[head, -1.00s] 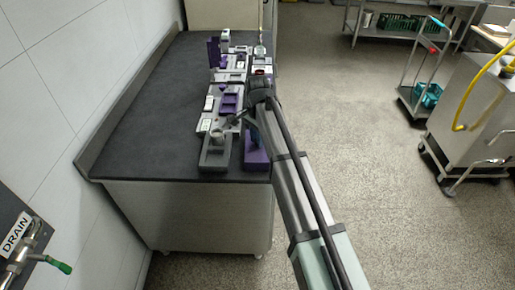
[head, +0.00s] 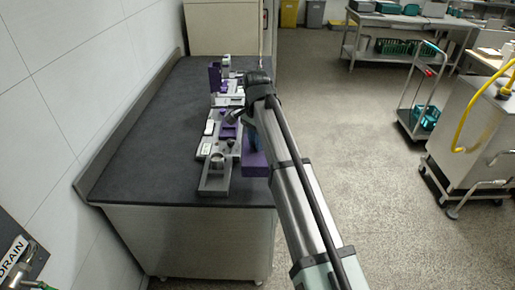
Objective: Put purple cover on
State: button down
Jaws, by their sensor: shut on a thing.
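My gripper (head: 233,117) is over the right part of the dark bench, above the row of grey and purple parts. It is small and partly behind my wrist. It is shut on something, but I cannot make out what. Purple pieces show in several places: a low one (head: 228,133) just under the gripper, an upright one (head: 214,77) at the far end of the row, and a purple block (head: 255,162) at the near right, partly behind my arm. I cannot tell which of them is the cover.
A grey tray (head: 214,187) with a round metal part (head: 217,161) is at the near end of the row. The left of the dark bench (head: 150,130) is clear. A trolley (head: 424,115) and a steel machine (head: 485,130) stand at right.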

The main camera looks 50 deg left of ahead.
jog(key=s+a+r, duration=0.2)
jog(key=s+a, duration=0.8)
jog(key=shift+a+r, duration=0.2)
jog(key=shift+r, duration=0.2)
jog(key=shift+s+f, duration=0.1)
jog(key=shift+f, duration=4.15)
jog(key=shift+f, duration=0.15)
jog(key=shift+c, duration=2)
grip_release()
